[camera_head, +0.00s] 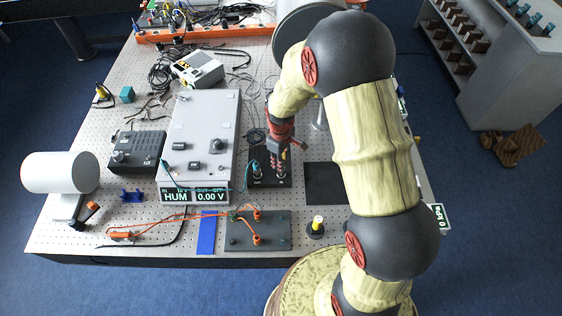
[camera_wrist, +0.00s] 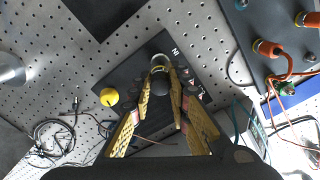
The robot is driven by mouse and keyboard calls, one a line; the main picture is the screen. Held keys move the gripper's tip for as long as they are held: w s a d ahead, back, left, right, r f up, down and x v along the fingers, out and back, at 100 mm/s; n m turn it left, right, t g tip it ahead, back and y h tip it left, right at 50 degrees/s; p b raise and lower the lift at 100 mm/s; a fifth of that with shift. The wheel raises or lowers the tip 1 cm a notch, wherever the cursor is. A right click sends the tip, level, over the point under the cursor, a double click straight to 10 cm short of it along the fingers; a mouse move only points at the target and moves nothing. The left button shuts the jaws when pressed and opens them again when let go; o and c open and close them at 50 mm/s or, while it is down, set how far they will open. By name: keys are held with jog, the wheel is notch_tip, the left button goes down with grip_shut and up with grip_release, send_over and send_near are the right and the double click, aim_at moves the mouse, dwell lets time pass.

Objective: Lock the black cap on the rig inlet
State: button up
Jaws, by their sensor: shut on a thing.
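In the wrist view, my gripper (camera_wrist: 160,78) has its gold fingers closed around a dark rounded piece, which looks like the black cap (camera_wrist: 160,88). A silver ring (camera_wrist: 161,60) shows just beyond the fingertips, beside the "IN" label on the black rig plate (camera_wrist: 128,75). The cap and ring overlap in this view; I cannot tell whether the cap is seated or turned. In the head view, my gripper (camera_head: 278,160) reaches down over the rig plate (camera_head: 264,181), and its fingers hide the cap.
A dark plate with orange connectors (camera_head: 240,243) lies in front, beside a yellow-topped post (camera_head: 317,224). A grey box with a HUM display (camera_head: 208,120) stands left. A black square (camera_head: 323,183) lies right. Cables trail nearby.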

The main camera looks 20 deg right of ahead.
jog(key=shift+f+b, duration=0.55)
jog(key=shift+f, duration=0.4)
jog(key=m, duration=0.4)
jog(key=shift+m, duration=0.6)
jog(key=shift+f+m, duration=0.1)
jog(key=shift+m, duration=1)
jog(key=m, duration=0.3)
jog(key=shift+s+b, duration=0.15)
jog(key=shift+b, duration=0.15)
